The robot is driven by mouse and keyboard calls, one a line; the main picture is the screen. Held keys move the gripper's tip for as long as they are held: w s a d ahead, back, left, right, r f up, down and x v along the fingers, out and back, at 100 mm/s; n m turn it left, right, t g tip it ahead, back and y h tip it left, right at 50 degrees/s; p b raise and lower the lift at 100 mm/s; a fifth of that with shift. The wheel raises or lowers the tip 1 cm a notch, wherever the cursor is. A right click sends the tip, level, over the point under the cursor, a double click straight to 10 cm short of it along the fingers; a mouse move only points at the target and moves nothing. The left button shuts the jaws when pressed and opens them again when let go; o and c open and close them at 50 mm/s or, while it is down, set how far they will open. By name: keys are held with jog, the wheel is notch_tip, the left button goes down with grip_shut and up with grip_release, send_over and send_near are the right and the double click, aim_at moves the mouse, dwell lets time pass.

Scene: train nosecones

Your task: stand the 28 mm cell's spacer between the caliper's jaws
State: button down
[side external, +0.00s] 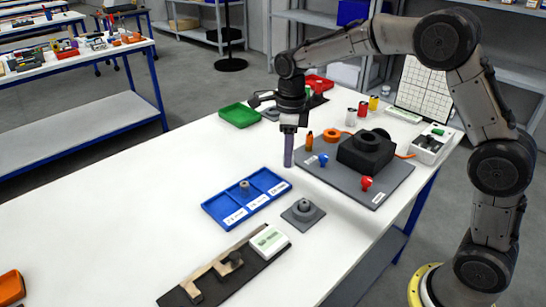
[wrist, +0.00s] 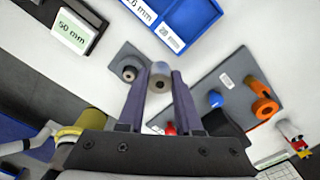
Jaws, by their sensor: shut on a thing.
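My gripper (side external: 288,160) points straight down above the table, behind the blue tray. In the wrist view, its fingertips (wrist: 160,80) are shut on a short grey cylindrical spacer (wrist: 160,70) with a pale end. The held spacer is hard to make out in the side view. The blue tray (side external: 215,214) has three labelled cells. Its 28 mm cell (side external: 270,182) looks empty, and another grey spacer (side external: 245,187) stands in the middle cell. The caliper (side external: 205,283) lies on a dark strip at the front, its jaws apart with nothing visible between them.
A white readout (side external: 270,241) sits at the caliper's right end. A grey board (side external: 385,185) carries a black block (side external: 366,152) and knobs. A green bin (side external: 240,115) is behind.

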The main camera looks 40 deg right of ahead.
jog(key=s+r+n, duration=0.2)
jog(key=s+n, duration=0.1)
jog(key=s, duration=0.3)
jog(key=s+a+r+n, duration=0.1)
jog(key=s+a+n, duration=0.55)
jog(key=a, duration=0.45)
jog(key=s+a+n, duration=0.5)
jog(key=a+n, duration=0.3)
jog(key=a, duration=0.3)
jog(key=shift+n, duration=0.25)
jog(key=w+a+f, duration=0.2)
jog(key=w+f, duration=0.1)
jog(key=w+a+f, duration=0.6)
jog(key=shift+w+a+f, duration=0.1)
jog(key=shift+w+a, duration=0.05)
jog(key=shift+w, duration=0.2)
jog(key=shift+w+a+f, duration=0.25)
jog(key=shift+f, duration=1.6)
jog(key=shift+f, duration=0.15)
